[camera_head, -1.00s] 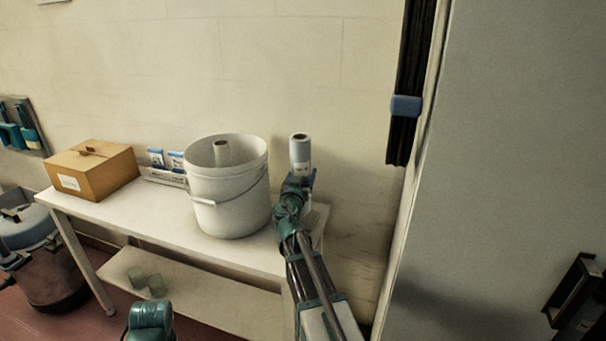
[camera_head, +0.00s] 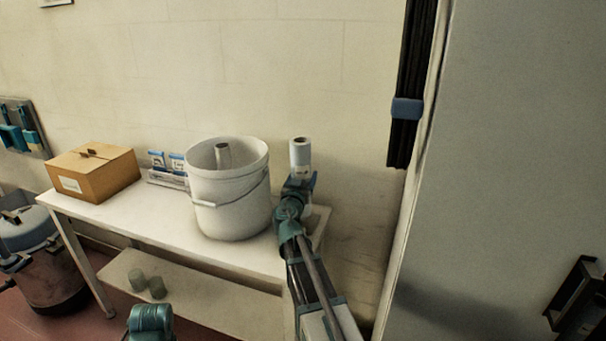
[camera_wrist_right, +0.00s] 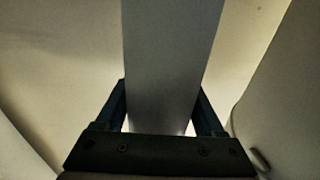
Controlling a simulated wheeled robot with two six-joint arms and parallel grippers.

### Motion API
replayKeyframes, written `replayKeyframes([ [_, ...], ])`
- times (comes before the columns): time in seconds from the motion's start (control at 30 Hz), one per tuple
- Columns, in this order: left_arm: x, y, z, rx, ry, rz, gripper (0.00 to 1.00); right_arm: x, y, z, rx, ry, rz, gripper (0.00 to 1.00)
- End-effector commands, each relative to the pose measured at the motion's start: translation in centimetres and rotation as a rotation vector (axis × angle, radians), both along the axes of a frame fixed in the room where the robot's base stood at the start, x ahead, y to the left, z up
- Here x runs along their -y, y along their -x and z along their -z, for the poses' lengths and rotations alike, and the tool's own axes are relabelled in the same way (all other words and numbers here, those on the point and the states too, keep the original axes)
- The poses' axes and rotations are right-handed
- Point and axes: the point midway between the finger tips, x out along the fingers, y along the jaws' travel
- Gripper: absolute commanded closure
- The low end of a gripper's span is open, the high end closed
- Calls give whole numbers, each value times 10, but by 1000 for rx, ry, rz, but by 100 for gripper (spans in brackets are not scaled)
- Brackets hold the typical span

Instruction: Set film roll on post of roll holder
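The film roll (camera_head: 300,157) is a white upright cylinder with a dark hollow core at its top, near the right end of the table. My right gripper (camera_head: 299,184) is at its lower part. In the right wrist view the film roll (camera_wrist_right: 170,60) runs between the two fingers of my right gripper (camera_wrist_right: 162,108), which are shut on it.
A large white bucket (camera_head: 230,205) with a cylinder inside stands close left of the roll. A cardboard box (camera_head: 95,175) and a small rack with blue-white packets (camera_head: 167,168) stand farther left on the white table (camera_head: 130,212). A tall grey cabinet (camera_head: 510,150) is at the right.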

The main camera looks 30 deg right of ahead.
Motion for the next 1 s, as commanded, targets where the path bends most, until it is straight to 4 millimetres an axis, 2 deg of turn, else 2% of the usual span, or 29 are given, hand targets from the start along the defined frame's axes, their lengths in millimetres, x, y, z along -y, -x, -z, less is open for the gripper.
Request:
replayKeyframes([
  [0.03,0,0,12,0,0,0,100,-7,18,15,-2,-20,0,20],
  [0.13,0,0,12,0,0,0,100,-7,18,15,-2,-20,0,2],
  [0.17,0,0,12,0,0,0,100,-7,18,15,-2,-20,0,0],
  [0.47,0,0,11,0,0,0,100,-10,22,15,-2,-19,0,0],
  [1.0,0,0,-1,0,0,0,100,-79,93,-1,8,1,-4,0],
])
